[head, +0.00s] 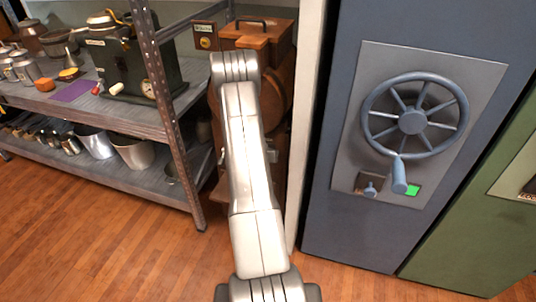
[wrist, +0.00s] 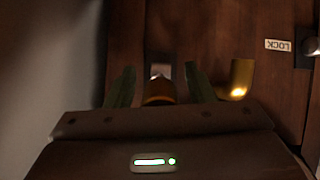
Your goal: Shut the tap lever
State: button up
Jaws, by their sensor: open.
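My gripper (wrist: 160,88) shows in the wrist view as two dark green fingers, open and spread apart. An orange-brown rounded piece (wrist: 158,92) lies between the fingers in the picture, with a small pale metal plate (wrist: 161,69) behind it. I cannot tell whether a finger touches it. A shiny brass piece (wrist: 241,78) stands just right of the right finger. I cannot tell which of these is the tap lever. In the head view my arm reaches to the wooden cabinet (head: 268,32) and hides the gripper and the tap.
A "LOCK" label (wrist: 278,45) and a dark knob (wrist: 312,46) are at the wrist view's right. A metal shelf (head: 140,128) with wares stands left. A blue-grey safe door (head: 345,215) with a handwheel (head: 412,122) stands right. The wooden floor (head: 95,235) at front left is clear.

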jog(key=p+v, duration=0.1)
jog(key=v, duration=1.2)
jog(key=shift+s+r, duration=0.15)
jog(key=shift+s, duration=0.15)
jog(key=b+x, duration=0.1)
jog(key=x, duration=1.2)
jog(key=shift+w+f, duration=0.2)
jog(key=shift+w, duration=0.15)
jog(key=shift+r, duration=0.1)
